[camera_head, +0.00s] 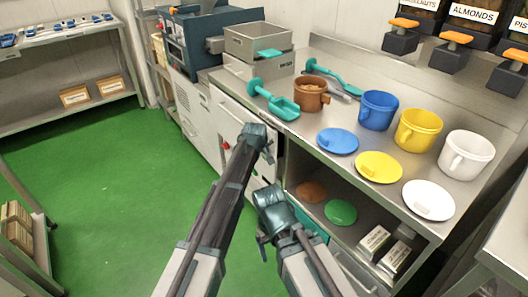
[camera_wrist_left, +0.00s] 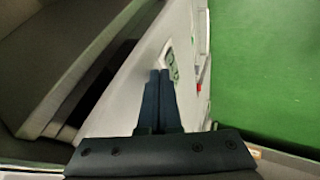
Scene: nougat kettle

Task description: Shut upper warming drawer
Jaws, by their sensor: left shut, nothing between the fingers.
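The upper warming drawer (camera_head: 233,112) is the pale front under the counter's left part in the head view, partly hidden by my left arm.
The counter holds a brown pot (camera_head: 311,96), a teal scoop (camera_head: 282,107), and blue (camera_head: 378,110), yellow (camera_head: 418,130) and white (camera_head: 465,156) mugs with lids. A green lid (camera_head: 341,212) lies on the shelf below. The green floor (camera_head: 110,190) is clear at left.

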